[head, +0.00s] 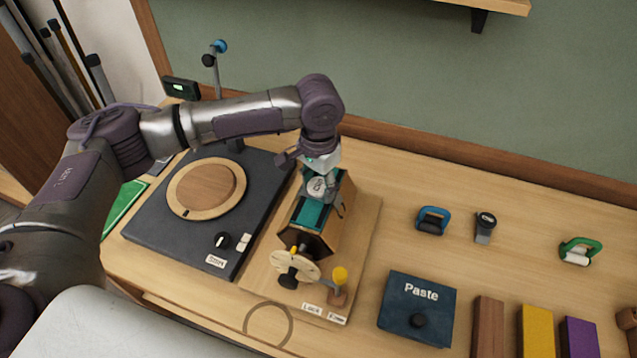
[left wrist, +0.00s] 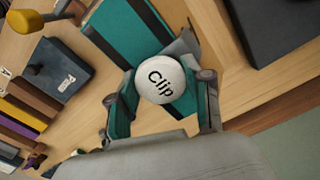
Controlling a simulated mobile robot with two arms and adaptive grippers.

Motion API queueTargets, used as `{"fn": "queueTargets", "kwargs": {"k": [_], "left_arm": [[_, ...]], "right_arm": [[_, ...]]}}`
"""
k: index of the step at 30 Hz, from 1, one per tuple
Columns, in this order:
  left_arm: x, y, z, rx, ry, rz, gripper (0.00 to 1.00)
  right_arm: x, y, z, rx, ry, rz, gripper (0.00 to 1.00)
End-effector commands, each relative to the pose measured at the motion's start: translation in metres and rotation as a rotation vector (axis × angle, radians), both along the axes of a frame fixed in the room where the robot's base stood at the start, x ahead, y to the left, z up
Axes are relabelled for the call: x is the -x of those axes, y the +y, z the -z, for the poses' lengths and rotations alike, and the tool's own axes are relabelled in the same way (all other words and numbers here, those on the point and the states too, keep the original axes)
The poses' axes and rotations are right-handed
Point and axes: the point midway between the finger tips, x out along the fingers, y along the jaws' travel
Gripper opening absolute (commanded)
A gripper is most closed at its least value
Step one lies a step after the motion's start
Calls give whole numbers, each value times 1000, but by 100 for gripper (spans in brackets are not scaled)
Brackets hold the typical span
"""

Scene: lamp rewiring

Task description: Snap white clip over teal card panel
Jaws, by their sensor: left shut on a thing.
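The white clip (head: 316,187), a round piece labelled "Clip", is between the fingers of my left gripper (head: 318,180). In the left wrist view the clip (left wrist: 160,79) faces the camera, with a finger of my left gripper (left wrist: 163,100) on either side. The teal card panel (head: 309,215) lies in the top of a dark wooden box (head: 327,243). In the left wrist view the teal panel (left wrist: 124,32) extends behind the clip. The clip is over the panel's far part; I cannot tell whether they touch. My right gripper is out of view.
A dark turntable-like unit (head: 145,225) stands left of the box. A crank wheel (head: 296,267) and a yellow-topped peg (head: 340,277) are in front. A "Paste" box (head: 418,305), a blue-handled tool (head: 432,220) and coloured blocks (head: 537,330) lie to the right.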

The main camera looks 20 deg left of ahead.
Motion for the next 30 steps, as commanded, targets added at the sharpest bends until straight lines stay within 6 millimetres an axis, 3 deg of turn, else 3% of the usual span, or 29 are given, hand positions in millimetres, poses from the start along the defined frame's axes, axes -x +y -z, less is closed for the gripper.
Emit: {"fn": "queueTargets", "kwargs": {"k": [30], "left_arm": [[4,0,7,-4,14,2,21]], "right_arm": [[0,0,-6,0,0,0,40]]}}
